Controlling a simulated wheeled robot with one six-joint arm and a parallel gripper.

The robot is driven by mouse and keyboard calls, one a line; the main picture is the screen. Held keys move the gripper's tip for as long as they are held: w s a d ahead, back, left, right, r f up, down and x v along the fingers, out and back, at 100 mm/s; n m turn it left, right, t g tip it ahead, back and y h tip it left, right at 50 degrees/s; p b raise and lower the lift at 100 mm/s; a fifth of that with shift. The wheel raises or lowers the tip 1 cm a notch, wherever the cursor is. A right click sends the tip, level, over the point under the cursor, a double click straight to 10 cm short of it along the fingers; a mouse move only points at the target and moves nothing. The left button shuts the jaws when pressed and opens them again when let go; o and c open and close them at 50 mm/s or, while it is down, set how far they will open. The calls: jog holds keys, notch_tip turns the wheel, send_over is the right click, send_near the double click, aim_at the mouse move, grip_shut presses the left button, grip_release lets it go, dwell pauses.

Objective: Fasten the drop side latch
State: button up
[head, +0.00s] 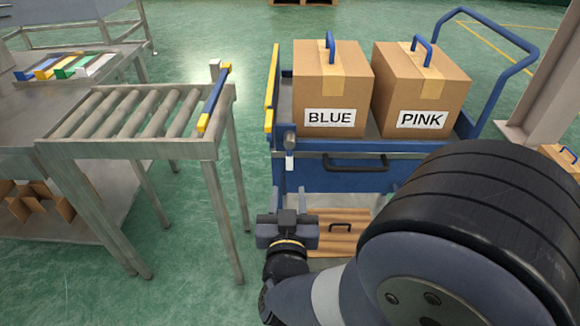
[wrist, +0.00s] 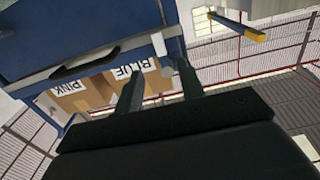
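The blue cart's drop side (head: 310,175) faces me, with a black handle (head: 355,162) across it. It stands upright in the head view. At its upper left corner is a dark grey knob (head: 289,138) with a white tag below, which looks like the latch. I cannot tell whether the latch is engaged.
Boxes labelled BLUE (head: 330,90) and PINK (head: 420,90) sit in the cart. A roller conveyor (head: 140,115) with a blue, yellow-ended bar (head: 214,100) stands left. A wooden case or pallet (head: 335,232) lies below the cart's front. Green floor is clear between conveyor and cart.

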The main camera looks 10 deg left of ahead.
aim_at(290, 163)
jog(key=b+x, duration=0.1)
jog(key=x, duration=0.8)
jog(key=shift+w, duration=0.1)
jog(key=shift+d, duration=0.1)
grip_shut()
